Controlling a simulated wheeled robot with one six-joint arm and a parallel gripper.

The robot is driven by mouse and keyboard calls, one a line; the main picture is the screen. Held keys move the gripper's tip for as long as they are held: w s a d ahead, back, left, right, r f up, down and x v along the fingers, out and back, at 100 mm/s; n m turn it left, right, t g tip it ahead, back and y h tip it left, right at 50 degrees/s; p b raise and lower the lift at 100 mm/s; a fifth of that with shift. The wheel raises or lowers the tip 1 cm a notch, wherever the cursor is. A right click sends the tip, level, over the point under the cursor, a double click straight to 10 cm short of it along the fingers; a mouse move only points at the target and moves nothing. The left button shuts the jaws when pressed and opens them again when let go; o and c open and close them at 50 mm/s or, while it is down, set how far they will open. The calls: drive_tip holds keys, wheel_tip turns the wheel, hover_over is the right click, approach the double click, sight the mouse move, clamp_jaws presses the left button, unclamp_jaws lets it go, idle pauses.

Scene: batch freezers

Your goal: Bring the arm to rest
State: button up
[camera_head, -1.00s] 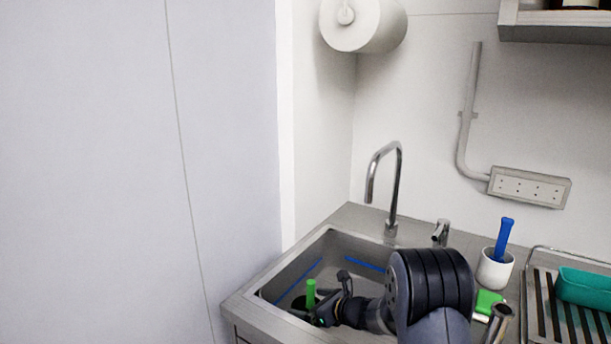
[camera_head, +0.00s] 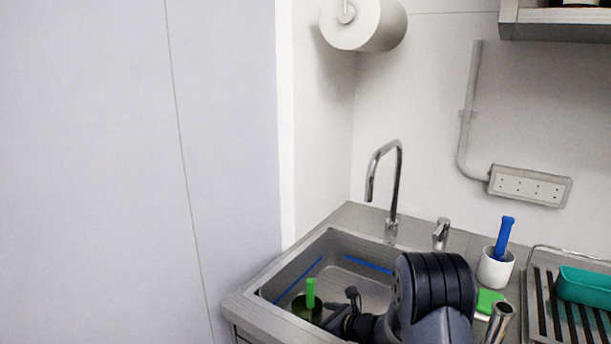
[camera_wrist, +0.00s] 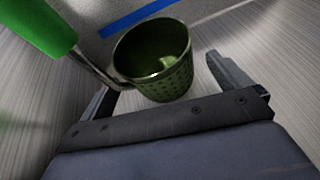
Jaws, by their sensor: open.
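My arm reaches down into the steel sink (camera_head: 268,312), with its dark rounded joint in front of the sink's right part. My gripper (camera_wrist: 165,78) is open, with one finger at each side of the wrist view. A dark green dotted cup (camera_wrist: 160,85) lies beyond and between the fingers; they do not appear to grip it. A thick green handle (camera_wrist: 38,25) with a metal shaft runs toward the cup's left side; I cannot tell whether they are joined. In the head view, the green handle (camera_head: 311,292) stands up at the cup (camera_head: 304,311), left of my gripper (camera_head: 340,322).
A tall faucet (camera_head: 397,180) rises behind the sink. To the right are a white cup (camera_head: 495,268) with a blue-handled tool, a green sponge (camera_head: 488,301), and a rack (camera_head: 541,300) with a teal container (camera_head: 585,288). A wall (camera_head: 235,150) stands left. Air above the sink is free.

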sight(311, 288)
drive_tip(key=v, duration=0.3)
drive_tip(key=shift+s+d+r, duration=0.1)
drive_tip(key=shift+s+d, duration=0.1)
drive_tip(key=shift+d, duration=0.05)
drive_tip(key=shift+s, duration=0.1)
drive_tip(key=x, duration=0.7)
drive_tip(key=shift+s, duration=0.1)
drive_tip(key=shift+r+p, duration=0.3)
drive_tip(key=shift+p, duration=0.15)
drive_tip(key=shift+m+t, duration=0.5)
drive_tip(key=shift+s+d+r+p, duration=0.15)
drive_tip(key=shift+s+d+r, duration=0.2)
drive_tip(key=shift+r, duration=1.5)
drive_tip(key=shift+s+d+r+p, duration=0.15)
drive_tip(key=shift+d+r, duration=0.3)
drive_tip(key=shift+r, duration=1.45)
drive_tip(key=shift+s+d+r+p, duration=0.2)
drive_tip(key=shift+d+r, duration=0.2)
drive_tip(key=shift+r, duration=1.45)
drive_tip(key=shift+s+h, duration=0.1)
drive_tip(key=shift+h, duration=0.2)
